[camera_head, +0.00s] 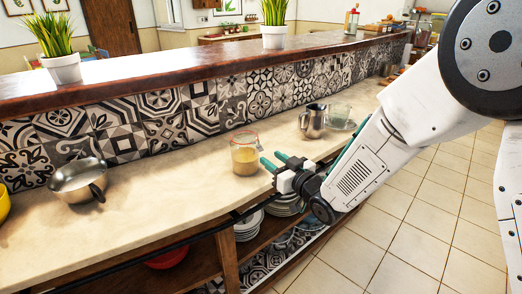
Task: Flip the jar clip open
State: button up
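A glass jar (244,156) with yellowish contents stands upright on the light countertop (150,198), near the middle of the head view. A reddish rim or seal shows at its top; the clip itself is too small to make out. My gripper (271,161) is just right of the jar, with its two green fingers pointing left towards it. The fingers are apart with a gap between them, and nothing shows between them. I cannot tell whether a fingertip touches the jar.
A metal pitcher (313,121) and a clear glass container (340,117) stand behind and right of my gripper. A metal pot (79,181) sits at the left. A tiled wall backs the counter. Plates (249,225) lie on the shelf below. The counter between pot and jar is clear.

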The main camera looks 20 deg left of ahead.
aim_at(261, 150)
jog(key=x, duration=0.7)
jog(key=shift+r, duration=0.1)
grip_shut()
